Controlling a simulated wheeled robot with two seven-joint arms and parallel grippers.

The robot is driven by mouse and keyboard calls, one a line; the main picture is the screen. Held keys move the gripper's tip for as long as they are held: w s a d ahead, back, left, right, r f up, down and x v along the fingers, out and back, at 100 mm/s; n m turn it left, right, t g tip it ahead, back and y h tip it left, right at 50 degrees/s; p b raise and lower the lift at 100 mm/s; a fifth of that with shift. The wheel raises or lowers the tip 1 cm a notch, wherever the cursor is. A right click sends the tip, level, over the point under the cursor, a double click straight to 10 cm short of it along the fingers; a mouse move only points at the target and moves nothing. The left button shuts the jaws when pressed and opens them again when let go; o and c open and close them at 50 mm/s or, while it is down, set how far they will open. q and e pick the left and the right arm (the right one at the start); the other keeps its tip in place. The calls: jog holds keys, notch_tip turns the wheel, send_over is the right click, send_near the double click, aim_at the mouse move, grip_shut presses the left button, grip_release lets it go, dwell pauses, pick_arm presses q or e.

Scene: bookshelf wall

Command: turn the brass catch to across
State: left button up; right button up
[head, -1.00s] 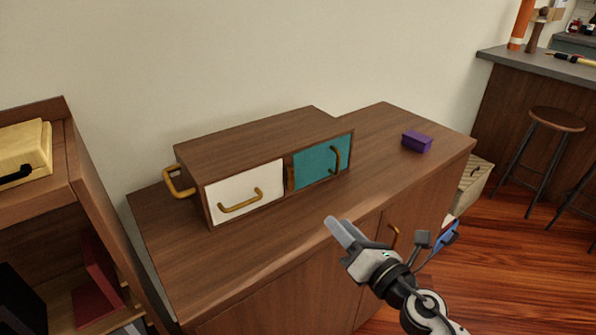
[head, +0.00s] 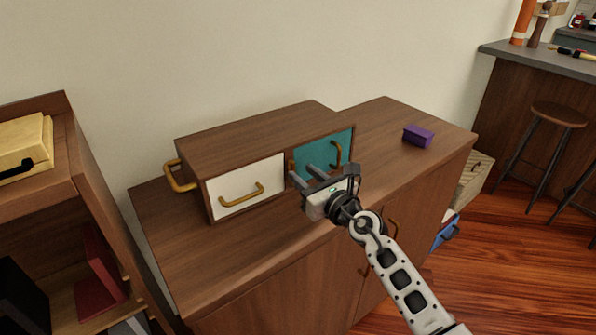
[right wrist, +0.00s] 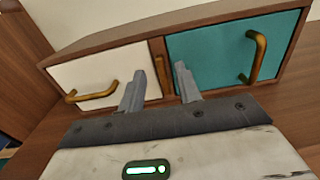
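The wooden cabinet (head: 255,135) stands on the sideboard, with a white drawer front (head: 225,190) and a teal door (head: 335,147). The small brass catch (head: 291,168) is on the divider between them and looks upright. In the right wrist view the catch (right wrist: 161,74) shows between my two fingers. My right gripper (head: 303,173) is open and empty in front of it, one finger towards each side. I cannot tell whether the fingers touch the catch. My left gripper is not in view.
Brass handles stick out from the white drawer (head: 243,199), the teal door (head: 337,155) and the cabinet's left side (head: 178,178). A purple box (head: 418,135) sits on the right of the sideboard (head: 160,240). A bookshelf (head: 70,180) stands at the left.

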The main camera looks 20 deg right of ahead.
aim_at(294, 166)
jog(key=shift+x, duration=1.15)
pick_arm(q)
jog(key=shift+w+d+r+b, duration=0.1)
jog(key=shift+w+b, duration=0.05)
jog(key=shift+b, duration=0.15)
pick_arm(e)
jog(key=shift+w+a, duration=0.1)
jog(key=shift+w, duration=0.3)
grip_shut()
